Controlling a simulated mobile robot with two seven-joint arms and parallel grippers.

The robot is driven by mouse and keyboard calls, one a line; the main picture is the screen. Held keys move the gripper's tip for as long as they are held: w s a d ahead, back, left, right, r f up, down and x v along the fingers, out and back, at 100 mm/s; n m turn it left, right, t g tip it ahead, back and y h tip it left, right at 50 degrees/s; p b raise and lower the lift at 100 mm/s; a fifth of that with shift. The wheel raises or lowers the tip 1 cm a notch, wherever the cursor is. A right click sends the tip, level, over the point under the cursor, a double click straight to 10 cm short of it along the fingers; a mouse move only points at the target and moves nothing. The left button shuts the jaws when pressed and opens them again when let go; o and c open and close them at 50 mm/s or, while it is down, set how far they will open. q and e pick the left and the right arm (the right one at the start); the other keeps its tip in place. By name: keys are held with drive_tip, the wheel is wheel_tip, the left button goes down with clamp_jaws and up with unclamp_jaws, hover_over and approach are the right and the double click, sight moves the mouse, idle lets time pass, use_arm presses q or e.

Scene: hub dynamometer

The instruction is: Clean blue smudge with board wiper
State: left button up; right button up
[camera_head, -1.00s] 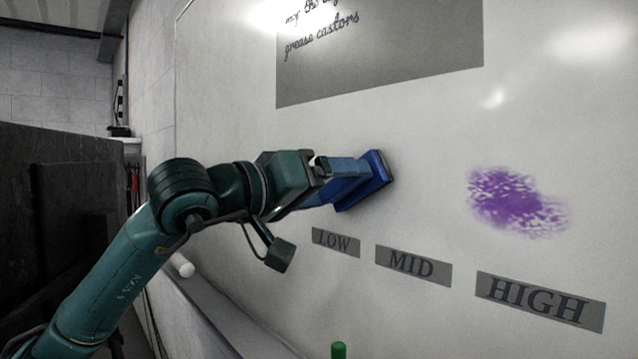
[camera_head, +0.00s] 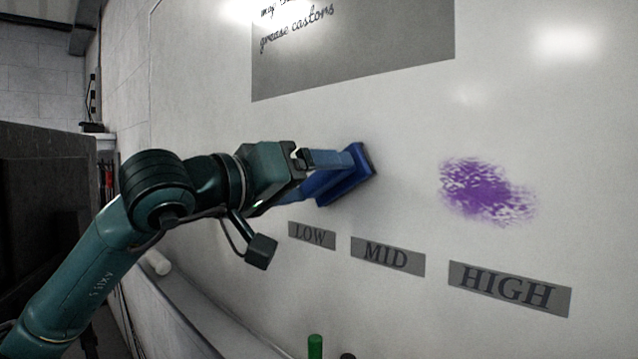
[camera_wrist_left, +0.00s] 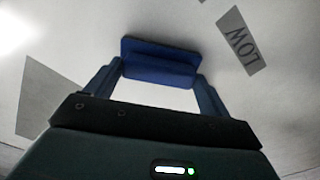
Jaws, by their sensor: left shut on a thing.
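My left gripper (camera_head: 322,168) is shut on the blue board wiper (camera_head: 350,178), which has a dark pad on its far side. The wiper is at the whiteboard (camera_head: 400,120), above the LOW label; I cannot tell whether its pad touches the surface. The left wrist view shows the wiper (camera_wrist_left: 160,66) between both fingers of the gripper (camera_wrist_left: 158,88). A purple smudge (camera_head: 485,192) is on the board right of the wiper, above the HIGH label. No blue smudge shows; the wiper and arm hide part of the board. My right gripper is not in view.
Labels LOW (camera_head: 312,235), MID (camera_head: 387,256) and HIGH (camera_head: 509,288) run along the lower board. A grey panel with handwriting (camera_head: 350,50) is above. A green marker (camera_head: 315,346) stands at the bottom edge. A ledge (camera_head: 185,310) runs below the board.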

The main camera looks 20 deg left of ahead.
use_arm(q)
drive_tip(key=w+a, duration=0.3)
drive_tip(key=a, duration=0.4)
drive_tip(key=shift+w+a, duration=0.15)
drive_tip(key=shift+a, duration=0.25)
idle(0.4)
drive_tip(key=b+v, duration=0.3)
drive_tip(key=v, duration=0.3)
idle(0.4)
